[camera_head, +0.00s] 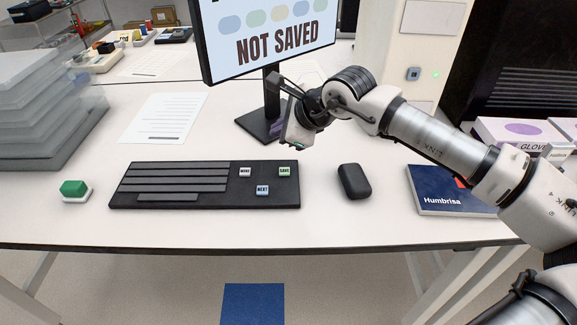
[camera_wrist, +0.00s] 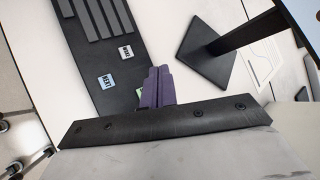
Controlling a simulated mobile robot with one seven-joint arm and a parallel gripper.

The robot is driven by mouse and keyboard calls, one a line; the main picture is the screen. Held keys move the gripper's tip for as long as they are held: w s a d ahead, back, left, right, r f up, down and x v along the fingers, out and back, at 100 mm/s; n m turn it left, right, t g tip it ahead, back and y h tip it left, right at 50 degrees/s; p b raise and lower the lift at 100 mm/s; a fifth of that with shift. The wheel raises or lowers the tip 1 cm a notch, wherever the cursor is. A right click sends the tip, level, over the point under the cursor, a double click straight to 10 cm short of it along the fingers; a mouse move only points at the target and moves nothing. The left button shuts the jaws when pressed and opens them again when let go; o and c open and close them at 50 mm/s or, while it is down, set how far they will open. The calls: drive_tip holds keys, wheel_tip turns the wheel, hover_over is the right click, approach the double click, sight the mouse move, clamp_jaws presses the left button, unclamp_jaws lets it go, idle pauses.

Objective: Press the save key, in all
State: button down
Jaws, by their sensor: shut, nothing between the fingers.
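The green SAVE key (camera_head: 284,171) is on the right part of the black keyboard (camera_head: 170,206), which lies on the bench. A white key (camera_head: 245,172) and a blue NEXT key (camera_head: 262,190) are to its left. The monitor (camera_head: 283,32) reads NOT SAVED. My gripper (camera_head: 277,128) is shut and empty, up and behind the keyboard in the head view. In the wrist view its purple fingers (camera_wrist: 157,86) cover most of the SAVE key; only a green sliver (camera_wrist: 141,92) shows beside them.
A black mouse (camera_head: 354,181) lies right of the keyboard, and a blue Humbrisa book (camera_head: 447,192) farther right. A green button (camera_head: 74,189) on a white base is at left. The monitor stand (camera_head: 259,127) rises behind the keyboard. Clear bench lies around the keyboard.

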drive_tip(key=shift+w+d+f+h, duration=0.15)
drive_tip(key=shift+d+h, duration=0.15)
drive_tip(key=shift+d, duration=0.6)
drive_tip(key=shift+f, duration=0.1)
drive_tip(key=b, duration=0.5)
hover_over(288, 173)
wheel_tip(288, 173, down, 8)
drive_tip(key=shift+r, duration=0.1)
drive_tip(key=shift+f+b, duration=0.4)
drive_tip(key=shift+f, duration=0.05)
drive_tip(key=shift+f, duration=0.15)
idle(1.0)
drive_tip(key=shift+f+b, duration=0.3)
drive_tip(key=shift+b, duration=0.55)
